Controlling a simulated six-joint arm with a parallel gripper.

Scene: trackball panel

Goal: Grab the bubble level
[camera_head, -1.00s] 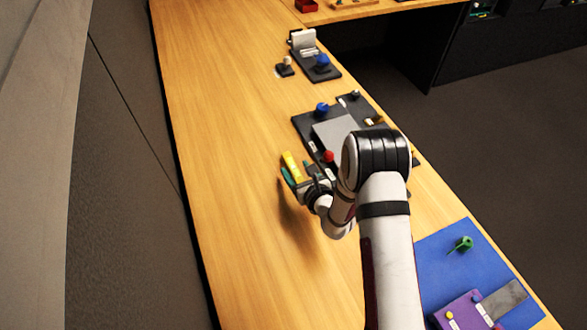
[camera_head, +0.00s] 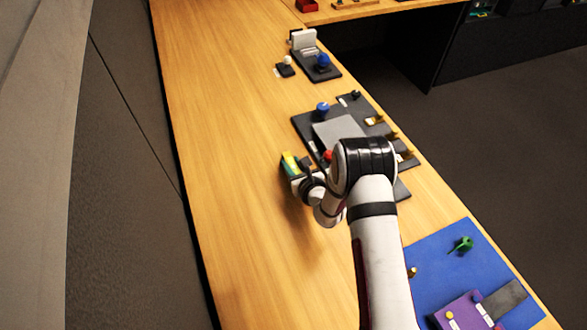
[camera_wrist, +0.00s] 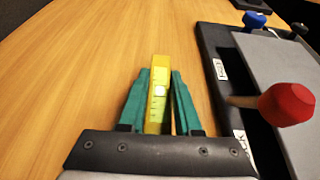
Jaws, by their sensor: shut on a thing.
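The bubble level is a yellow bar with a pale vial window in its middle. In the wrist view the bubble level (camera_wrist: 158,92) stands between the two green fingers of my gripper (camera_wrist: 160,82), which are shut on it. In the head view my gripper (camera_head: 293,164) is over the wood table, just left of the dark panel, with the yellow level (camera_head: 289,161) partly hidden by the fingers. The height of the level above the table is hard to tell.
The dark trackball panel (camera_head: 303,122) lies to the right, with a red knob (camera_wrist: 287,104) close by my gripper. A small dark board with a blue knob (camera_head: 322,61) sits farther back. A blue mat (camera_head: 430,262) lies front right. The table's left side is clear.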

